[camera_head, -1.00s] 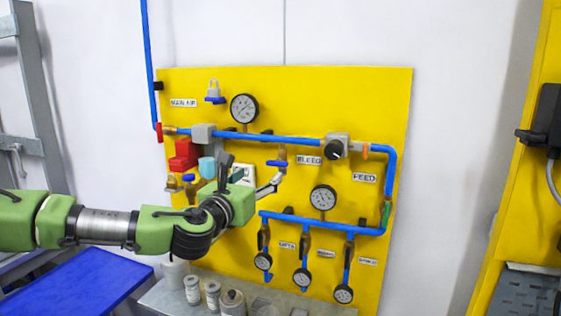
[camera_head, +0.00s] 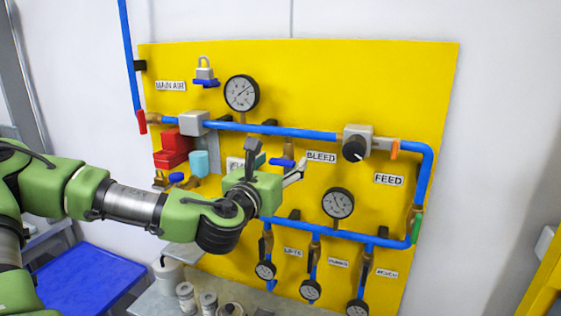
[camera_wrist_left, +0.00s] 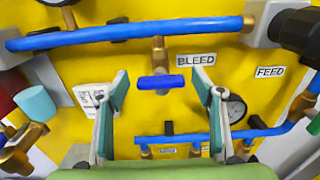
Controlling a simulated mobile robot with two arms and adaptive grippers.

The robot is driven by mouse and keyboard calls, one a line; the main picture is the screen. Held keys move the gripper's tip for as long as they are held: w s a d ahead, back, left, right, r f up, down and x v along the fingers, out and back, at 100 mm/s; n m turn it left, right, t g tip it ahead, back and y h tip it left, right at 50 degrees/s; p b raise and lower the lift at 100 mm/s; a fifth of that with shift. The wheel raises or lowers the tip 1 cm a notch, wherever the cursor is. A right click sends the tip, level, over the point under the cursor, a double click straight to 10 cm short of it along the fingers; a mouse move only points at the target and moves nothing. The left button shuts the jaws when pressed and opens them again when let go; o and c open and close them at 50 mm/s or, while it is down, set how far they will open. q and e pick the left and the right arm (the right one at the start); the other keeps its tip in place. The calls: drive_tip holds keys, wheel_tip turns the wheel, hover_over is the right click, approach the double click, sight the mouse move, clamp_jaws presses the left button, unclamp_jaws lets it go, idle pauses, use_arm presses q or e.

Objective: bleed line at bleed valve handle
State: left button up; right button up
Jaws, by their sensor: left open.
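The bleed valve handle (camera_head: 281,162) is a small blue lever on a brass fitting under the blue pipe, left of the BLEED label (camera_head: 321,157). In the left wrist view the handle (camera_wrist_left: 161,82) lies crosswise, between and beyond the two fingers. My left gripper (camera_head: 277,157) is open and empty in front of the handle. Its fingers (camera_wrist_left: 160,85) stand on either side of it in the wrist view, with no contact visible. Its arm hides part of the lower left of the yellow board. My right gripper is not in view.
The yellow board (camera_head: 420,80) carries blue pipes and several gauges. A black knob (camera_head: 353,150) is right of the handle, and a red box (camera_head: 172,150) and cyan cup (camera_head: 198,163) are left. Cans (camera_head: 186,295) stand on a shelf below.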

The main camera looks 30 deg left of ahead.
use_arm(q)
drive_tip(key=shift+s, duration=0.15)
drive_tip(key=shift+s+d+r, duration=0.1)
drive_tip(key=shift+s, duration=0.05)
drive_tip(key=c, duration=1.1)
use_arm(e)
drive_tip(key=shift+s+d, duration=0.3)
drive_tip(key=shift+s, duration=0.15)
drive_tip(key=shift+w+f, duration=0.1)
